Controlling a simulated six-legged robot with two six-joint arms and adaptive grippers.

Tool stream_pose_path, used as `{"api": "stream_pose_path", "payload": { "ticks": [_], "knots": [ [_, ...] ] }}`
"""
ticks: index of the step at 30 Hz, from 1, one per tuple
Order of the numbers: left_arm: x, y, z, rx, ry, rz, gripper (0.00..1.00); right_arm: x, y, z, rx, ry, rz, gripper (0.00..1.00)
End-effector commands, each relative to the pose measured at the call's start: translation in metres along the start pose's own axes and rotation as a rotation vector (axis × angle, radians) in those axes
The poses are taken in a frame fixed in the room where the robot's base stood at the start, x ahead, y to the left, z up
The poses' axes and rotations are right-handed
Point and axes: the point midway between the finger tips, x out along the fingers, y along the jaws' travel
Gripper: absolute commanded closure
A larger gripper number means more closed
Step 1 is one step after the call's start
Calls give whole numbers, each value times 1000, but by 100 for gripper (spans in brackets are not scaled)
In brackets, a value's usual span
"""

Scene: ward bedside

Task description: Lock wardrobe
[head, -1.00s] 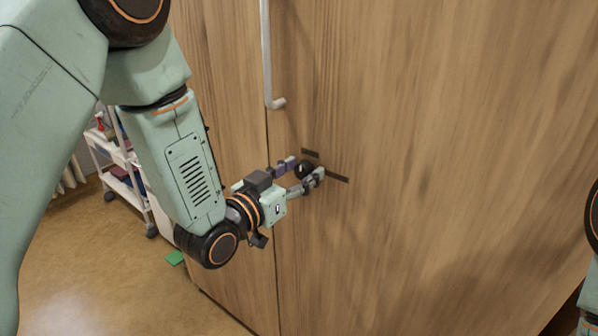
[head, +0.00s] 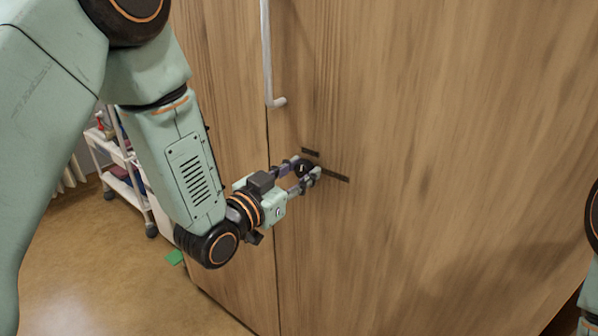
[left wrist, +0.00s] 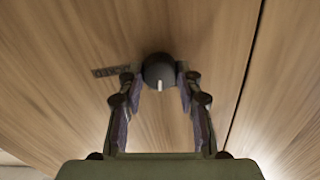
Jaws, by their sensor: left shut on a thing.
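The wardrobe (head: 430,150) has wood-grain doors and fills most of the head view. A round black lock knob (head: 303,169) sits on its right door, close to the gap between the doors. In the left wrist view the knob (left wrist: 158,70) shows a white pointer mark facing the gripper's palm. My left gripper (head: 307,171) is shut on the knob, one finger on each side of it.
A long metal handle (head: 267,60) hangs on the door above the knob. A white trolley (head: 118,165) with items stands at the left behind my arm.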

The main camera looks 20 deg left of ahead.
Motion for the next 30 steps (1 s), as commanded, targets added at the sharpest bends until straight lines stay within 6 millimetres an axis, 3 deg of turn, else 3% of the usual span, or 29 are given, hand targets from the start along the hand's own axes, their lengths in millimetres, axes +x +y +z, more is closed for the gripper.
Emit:
{"api": "stream_pose_path", "payload": {
  "ticks": [30],
  "knots": [
    [0,3,1,949,5,-3,97,17,0,0,0,0,0,100]
  ]
}}
